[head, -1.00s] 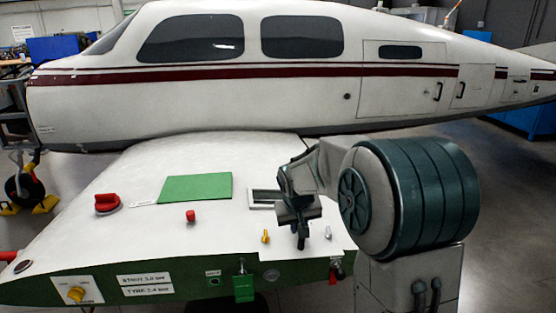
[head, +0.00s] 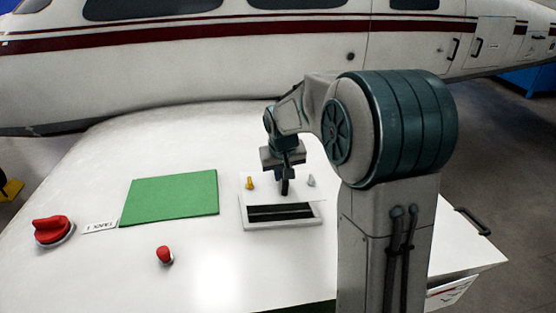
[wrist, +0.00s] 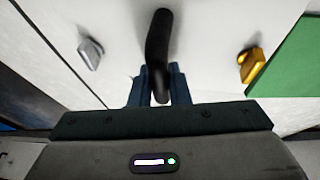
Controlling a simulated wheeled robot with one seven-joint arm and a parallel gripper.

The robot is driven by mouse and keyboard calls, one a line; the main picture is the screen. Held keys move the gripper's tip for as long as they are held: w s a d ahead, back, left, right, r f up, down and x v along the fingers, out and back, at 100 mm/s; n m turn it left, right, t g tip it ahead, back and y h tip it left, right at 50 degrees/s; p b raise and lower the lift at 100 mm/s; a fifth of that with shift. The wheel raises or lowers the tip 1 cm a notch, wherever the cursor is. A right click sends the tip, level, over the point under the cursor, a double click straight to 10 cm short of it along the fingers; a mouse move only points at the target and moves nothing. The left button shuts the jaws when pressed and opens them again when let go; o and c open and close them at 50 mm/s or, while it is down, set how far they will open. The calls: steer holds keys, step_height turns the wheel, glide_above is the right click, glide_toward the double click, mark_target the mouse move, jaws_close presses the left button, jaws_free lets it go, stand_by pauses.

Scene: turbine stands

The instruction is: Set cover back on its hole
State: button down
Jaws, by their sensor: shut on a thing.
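The cover is a white plate (head: 265,192) with a black upright handle, a gold catch (head: 250,183) on the left and a silver catch (head: 311,180) on the right. My gripper (head: 287,178) is shut on the black handle; in the wrist view the handle (wrist: 159,40) stands between the fingers, with the plate (wrist: 205,40) behind it. The hole (head: 280,212) is a dark rectangular opening in a pale raised frame on the white wing. The cover shows just behind the opening and hides its far edge. Its height above the wing is hard to tell.
A green mat (head: 170,196) lies left of the hole. A red knob (head: 164,255) and a larger red selector (head: 52,230) stand on the wing further left. The white fuselage (head: 250,55) runs behind. A black handle bar (head: 473,222) is at the wing's right edge.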

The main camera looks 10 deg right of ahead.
mark_target(281, 185)
steer(key=shift+w, duration=0.1)
steer(key=f+b, duration=0.2)
steer(key=f, duration=0.1)
steer(key=shift+s+a+f+b, duration=0.1)
steer(key=shift+s+f+b, duration=0.2)
steer(key=shift+b, duration=0.1)
steer(key=shift+a+f+b, duration=0.15)
steer(key=shift+f+b, duration=0.3)
steer(key=shift+f, duration=0.05)
steer(key=shift+s+f+b, duration=0.1)
steer(key=shift+f+b, duration=0.4)
steer(key=shift+b, duration=0.2)
stand_by(0.5)
steer(key=shift+f, duration=0.2)
steer(key=shift+a+f+b, duration=0.1)
steer(key=shift+f+b, duration=0.3)
steer(key=shift+b, duration=0.25)
steer(key=shift+s, duration=0.15)
steer(key=shift+f, duration=0.2)
